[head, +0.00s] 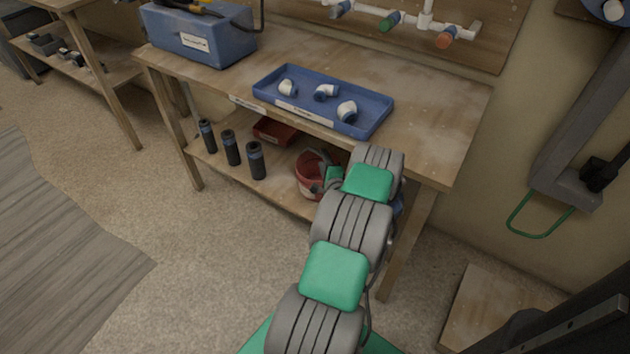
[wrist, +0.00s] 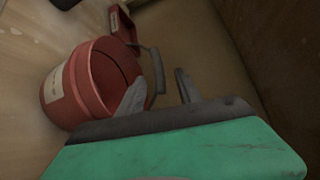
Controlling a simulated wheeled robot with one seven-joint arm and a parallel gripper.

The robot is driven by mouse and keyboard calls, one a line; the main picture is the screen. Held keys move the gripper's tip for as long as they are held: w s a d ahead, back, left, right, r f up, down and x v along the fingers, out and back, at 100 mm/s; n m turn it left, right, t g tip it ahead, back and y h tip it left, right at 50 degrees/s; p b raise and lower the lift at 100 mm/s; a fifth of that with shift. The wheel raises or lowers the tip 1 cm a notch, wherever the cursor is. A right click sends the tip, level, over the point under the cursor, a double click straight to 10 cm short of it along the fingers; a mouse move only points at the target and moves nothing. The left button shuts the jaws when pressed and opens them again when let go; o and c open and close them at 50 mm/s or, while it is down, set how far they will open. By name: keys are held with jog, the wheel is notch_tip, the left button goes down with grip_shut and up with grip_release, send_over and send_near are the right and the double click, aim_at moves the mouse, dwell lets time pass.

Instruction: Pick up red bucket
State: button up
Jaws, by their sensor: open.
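The red bucket (head: 308,178) stands on the lower shelf of the workbench, partly hidden behind my arm in the head view. In the wrist view the red bucket (wrist: 82,85) fills the left side, with a pale label on its side and a grey handle (wrist: 157,68) at its right. My gripper (wrist: 160,90) is open. Its left finger overlaps the bucket's right side in the picture, and its right finger is to the right of the handle. I cannot tell whether either finger touches. In the head view my arm hides most of the gripper.
A red tray (head: 275,131) and several dark cylinders (head: 230,148) are on the lower shelf (head: 285,190). The benchtop (head: 420,110) above bears a blue tray (head: 375,118) with white pipe fittings and a blue toolbox (head: 200,38). A bench leg (head: 408,250) stands right of my arm.

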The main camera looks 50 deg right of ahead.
aim_at(318, 152)
jog(key=x, duration=0.5)
jog(key=shift+w, duration=0.45)
jog(key=shift+f, duration=0.1)
grip_shut()
dwell(0.8)
